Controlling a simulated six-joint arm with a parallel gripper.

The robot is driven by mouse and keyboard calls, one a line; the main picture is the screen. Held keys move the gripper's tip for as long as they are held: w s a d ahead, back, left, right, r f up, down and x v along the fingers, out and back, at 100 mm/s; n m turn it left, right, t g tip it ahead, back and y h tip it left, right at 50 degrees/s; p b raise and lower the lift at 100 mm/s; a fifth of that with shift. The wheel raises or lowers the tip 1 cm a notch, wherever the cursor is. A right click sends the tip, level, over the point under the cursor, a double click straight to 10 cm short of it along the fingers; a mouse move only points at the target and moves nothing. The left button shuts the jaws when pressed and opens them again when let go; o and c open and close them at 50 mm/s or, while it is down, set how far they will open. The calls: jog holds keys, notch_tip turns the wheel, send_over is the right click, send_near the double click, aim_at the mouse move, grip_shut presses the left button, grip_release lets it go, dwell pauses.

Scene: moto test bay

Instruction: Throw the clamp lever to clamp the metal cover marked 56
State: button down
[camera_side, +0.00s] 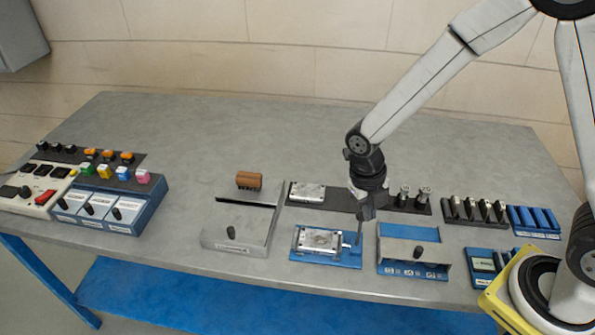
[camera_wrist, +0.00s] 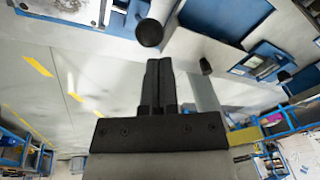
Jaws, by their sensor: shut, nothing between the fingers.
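A metal cover (camera_side: 318,238) lies in a blue clamp fixture (camera_side: 341,260) near the table's front; its marking is too small to read. A thin upright clamp lever (camera_side: 359,238) stands at the fixture's right side. My gripper (camera_side: 366,214) is shut and empty, pointing down just above and beside the lever; contact cannot be told in the side view. In the wrist view, my closed fingers (camera_wrist: 158,68) lie just below a round black knob (camera_wrist: 149,33), seemingly the lever's end. Part of the fixture (camera_wrist: 122,22) shows at the top left there.
Another metal plate (camera_side: 308,191) lies on a dark strip behind. A grey sloped stand (camera_side: 237,240) with a black knob is left of the fixture, and a blue-and-grey box (camera_side: 412,252) is close on the right. Switch panels (camera_side: 108,207) stand far left, with bare table between.

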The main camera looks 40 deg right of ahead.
jog(key=shift+r, duration=0.3)
jog(key=shift+s, duration=0.1)
jog(key=w+d+r, duration=0.3)
jog(key=d+r, duration=0.1)
jog(key=r, duration=0.4)
jog(key=shift+w, duration=0.3)
dwell(0.7)
dwell(0.4)
